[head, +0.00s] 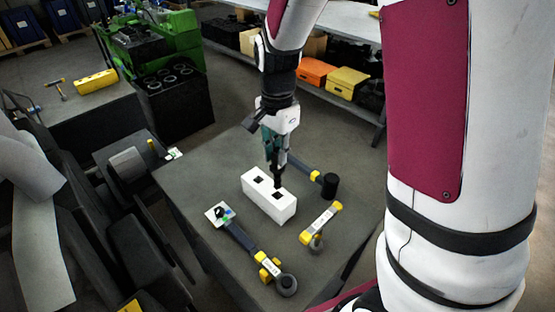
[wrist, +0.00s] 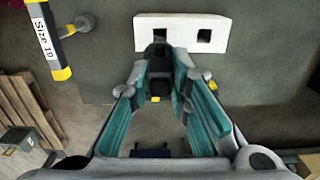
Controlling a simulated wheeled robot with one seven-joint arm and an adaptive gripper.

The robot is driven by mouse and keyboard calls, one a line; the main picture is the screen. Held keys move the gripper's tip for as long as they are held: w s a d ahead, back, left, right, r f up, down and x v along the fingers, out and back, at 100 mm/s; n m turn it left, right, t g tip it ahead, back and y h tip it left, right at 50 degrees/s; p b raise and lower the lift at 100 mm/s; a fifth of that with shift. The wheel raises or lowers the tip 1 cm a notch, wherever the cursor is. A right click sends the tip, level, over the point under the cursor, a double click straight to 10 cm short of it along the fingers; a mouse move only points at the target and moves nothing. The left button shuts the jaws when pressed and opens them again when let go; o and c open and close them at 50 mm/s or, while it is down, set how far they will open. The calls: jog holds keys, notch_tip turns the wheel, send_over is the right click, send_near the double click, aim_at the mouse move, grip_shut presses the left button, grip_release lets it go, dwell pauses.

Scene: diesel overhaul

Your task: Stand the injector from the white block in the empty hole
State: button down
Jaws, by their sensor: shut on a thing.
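The white block (head: 283,210) lies on the dark grey table and has two square holes in its top. It also shows at the top of the wrist view (wrist: 181,27). My gripper (head: 276,171) points down over the block's right hole in the head view. Its fingertips (wrist: 158,75) are shut on a dark, slim injector (wrist: 157,52), mostly hidden by the fingers. The block's other hole (head: 258,180) looks dark and empty.
A green engine (head: 160,40) and a black unit with several round openings (head: 172,75) stand at the back left.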

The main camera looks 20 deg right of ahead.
jog(key=shift+r+p, duration=0.95)
jog(key=shift+r, duration=1.05)
jog(key=shift+r+p, duration=1.3)
jog(key=shift+r, duration=2.15)
